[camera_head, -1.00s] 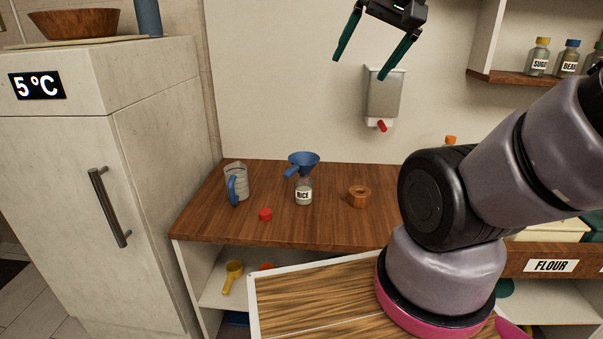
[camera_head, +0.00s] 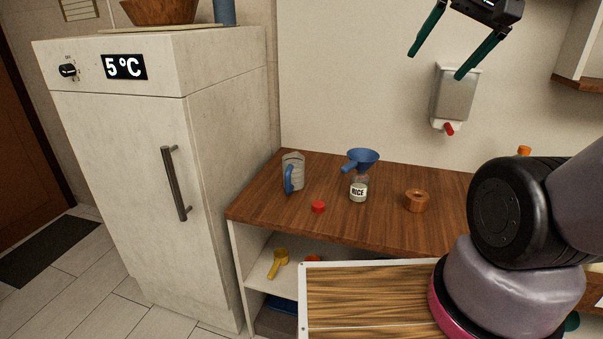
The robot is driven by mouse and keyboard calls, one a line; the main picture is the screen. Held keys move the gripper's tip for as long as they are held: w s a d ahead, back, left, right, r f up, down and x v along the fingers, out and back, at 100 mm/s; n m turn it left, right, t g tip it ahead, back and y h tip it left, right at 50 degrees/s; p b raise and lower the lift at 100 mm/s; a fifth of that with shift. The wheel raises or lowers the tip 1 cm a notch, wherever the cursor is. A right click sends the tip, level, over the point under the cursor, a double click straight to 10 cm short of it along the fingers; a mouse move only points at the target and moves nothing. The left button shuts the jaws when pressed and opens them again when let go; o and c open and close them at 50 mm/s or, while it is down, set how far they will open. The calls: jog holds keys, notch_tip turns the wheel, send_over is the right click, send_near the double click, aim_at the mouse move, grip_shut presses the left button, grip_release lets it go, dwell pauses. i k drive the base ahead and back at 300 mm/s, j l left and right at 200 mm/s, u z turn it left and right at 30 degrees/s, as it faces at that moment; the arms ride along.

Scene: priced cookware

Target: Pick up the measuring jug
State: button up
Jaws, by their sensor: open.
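The measuring jug (camera_head: 294,172) is a clear grey jug with a blue handle. It stands upright at the left end of the wooden counter (camera_head: 390,228), its handle facing the front. My gripper (camera_head: 437,66) is at the top of the view, high above the counter and to the right of the jug. Its two green fingers are spread apart with nothing between them.
A tall fridge (camera_head: 130,180) stands left of the counter. A dispenser (camera_head: 454,96) hangs on the wall.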

aim_at(293, 164)
jog(key=i+j, duration=0.1)
jog(key=j, duration=0.3)
jog(key=i+j, duration=0.15)
jog(key=j, duration=0.25)
jog(key=i+j, duration=0.1)
jog(key=j, duration=0.25)
